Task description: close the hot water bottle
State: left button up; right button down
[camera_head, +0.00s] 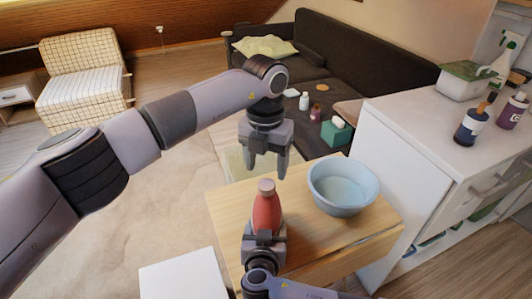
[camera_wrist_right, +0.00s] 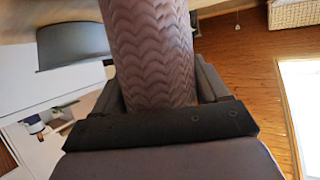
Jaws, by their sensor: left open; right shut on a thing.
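The red hot water bottle (camera_head: 267,212) stands upright over the wooden table, with a pale brownish cap or neck at its top; I cannot tell how tightly the cap sits. My right gripper (camera_head: 264,238) is shut on the bottle's lower part. In the right wrist view the bottle (camera_wrist_right: 150,50) shows as a ridged, dark reddish body between the fingers. My left gripper (camera_head: 265,170) is open and empty, pointing down just above and behind the bottle's top, apart from it in the picture.
A light blue basin (camera_head: 343,186) stands on the wooden table (camera_head: 310,240), right of the bottle. A white cabinet (camera_head: 405,165) with bottles on it is at the right. A dark sofa (camera_head: 350,60) with small items is behind. A white surface (camera_head: 184,275) is at the front left.

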aim_at(266, 184)
pick_arm(q)
jog(key=shift+f, duration=2.7)
jog(key=c, duration=1.1)
jog(key=o, duration=1.2)
jog(key=shift+r, duration=0.1)
notch_tip(266, 184, up, 12)
jog(key=shift+f, duration=0.1)
